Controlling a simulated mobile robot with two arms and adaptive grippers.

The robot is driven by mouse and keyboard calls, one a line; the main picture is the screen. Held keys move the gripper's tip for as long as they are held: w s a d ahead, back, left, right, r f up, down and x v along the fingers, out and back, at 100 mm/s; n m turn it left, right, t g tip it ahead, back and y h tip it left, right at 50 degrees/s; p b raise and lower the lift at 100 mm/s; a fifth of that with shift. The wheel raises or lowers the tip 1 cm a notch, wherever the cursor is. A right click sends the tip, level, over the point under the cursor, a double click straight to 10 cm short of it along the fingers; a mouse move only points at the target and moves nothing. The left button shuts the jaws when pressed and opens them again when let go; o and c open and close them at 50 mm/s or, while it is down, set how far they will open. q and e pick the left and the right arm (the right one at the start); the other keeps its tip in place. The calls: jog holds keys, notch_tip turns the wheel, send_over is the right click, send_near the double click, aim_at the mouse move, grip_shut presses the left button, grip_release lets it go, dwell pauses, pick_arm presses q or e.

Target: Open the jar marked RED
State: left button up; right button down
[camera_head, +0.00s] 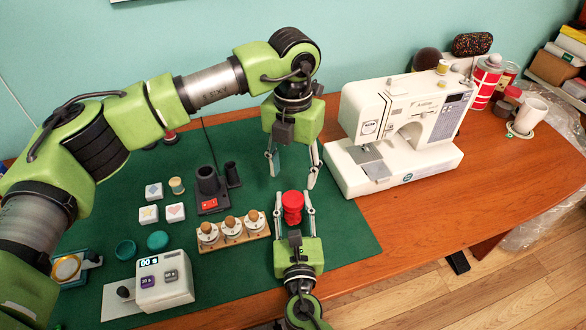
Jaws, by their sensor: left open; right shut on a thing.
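A small red jar (292,210) with a red top stands upright near the right side of the green mat (345,238). I cannot read any marking on it. My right gripper (293,198) comes from the front and is shut on the red jar, one finger on each side. My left gripper (292,178) points down just behind and above the jar, its fingers open and empty, apart from the jar's top. Three small cork-topped jars (231,229) stand in a wooden rack left of the red jar; their labels are too small to read.
A white sewing machine (392,125) stands close on the right. The wooden table (440,215) is clear at right front.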

aim_at(293, 198)
pick_arm(q)
jog(key=m, duration=1.3)
jog(key=shift+f+m, duration=0.4)
jog(key=shift+m, duration=0.1)
jog(key=shift+f, duration=3.6)
jog(key=c, duration=1.2)
jog(key=shift+o, duration=0.3)
jog(key=shift+n, duration=1.8)
